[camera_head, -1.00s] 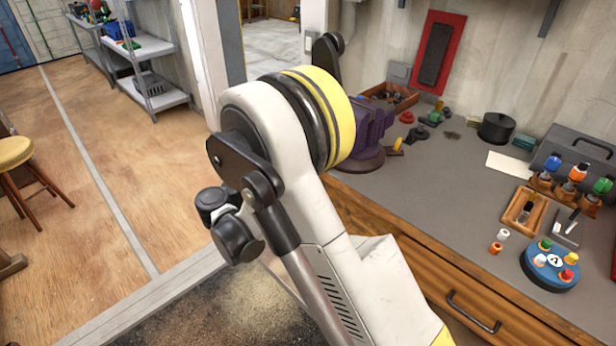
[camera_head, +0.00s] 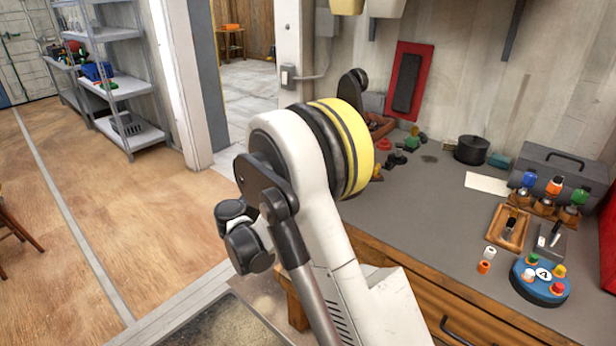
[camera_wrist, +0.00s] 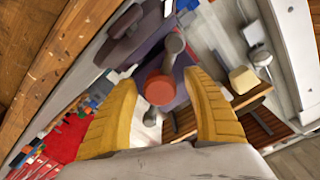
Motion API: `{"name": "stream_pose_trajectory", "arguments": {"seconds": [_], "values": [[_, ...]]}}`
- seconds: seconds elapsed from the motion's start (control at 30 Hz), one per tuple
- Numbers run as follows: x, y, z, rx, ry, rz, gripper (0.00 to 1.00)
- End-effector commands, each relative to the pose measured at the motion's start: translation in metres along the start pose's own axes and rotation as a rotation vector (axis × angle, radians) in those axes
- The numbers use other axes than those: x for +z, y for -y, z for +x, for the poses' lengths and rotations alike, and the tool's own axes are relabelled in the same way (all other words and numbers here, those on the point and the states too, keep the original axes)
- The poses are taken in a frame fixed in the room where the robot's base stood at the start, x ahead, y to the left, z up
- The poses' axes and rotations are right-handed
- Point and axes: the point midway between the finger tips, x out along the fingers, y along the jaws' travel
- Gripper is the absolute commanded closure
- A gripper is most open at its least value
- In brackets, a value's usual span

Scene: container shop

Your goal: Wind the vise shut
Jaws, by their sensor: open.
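In the wrist view the dark purple vise (camera_wrist: 137,52) lies ahead of my gripper. Its grey bar handle (camera_wrist: 173,44) has rounded ends and lies across a round orange-red part (camera_wrist: 160,89). My gripper (camera_wrist: 160,77) is open, with one yellow finger to each side of the orange-red part and handle. I cannot tell whether either finger touches them. In the head view my arm hides the vise and my gripper.
The grey workbench (camera_head: 420,205) holds a black pot (camera_head: 471,150), a toolbox (camera_head: 560,170), a wooden tray (camera_head: 510,228) and a blue round board (camera_head: 540,292). Shelves (camera_head: 130,90) stand at the left. The floor (camera_head: 110,220) there is mostly clear.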

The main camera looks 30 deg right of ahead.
Motion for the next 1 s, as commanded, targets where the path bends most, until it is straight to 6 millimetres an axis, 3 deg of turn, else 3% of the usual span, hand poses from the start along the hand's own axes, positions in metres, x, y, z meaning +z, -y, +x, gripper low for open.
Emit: {"name": "stream_pose_trajectory", "arguments": {"seconds": [0.13,0.3,0.33,0.67,1.0], "values": [[-0.0002,0.0002,-0.0001,0.0,0.0,0.0,0.41],[-0.0001,0.0002,-0.0003,0.0,0.0,0.0,0.92],[-0.0001,0.0001,-0.0003,0.0,0.0,0.0,0.95],[0.0001,0.0001,-0.0003,0.0,0.001,0.035,0.96],[0.0003,0.0003,-0.0004,0.004,0.007,0.251,0.96]]}}
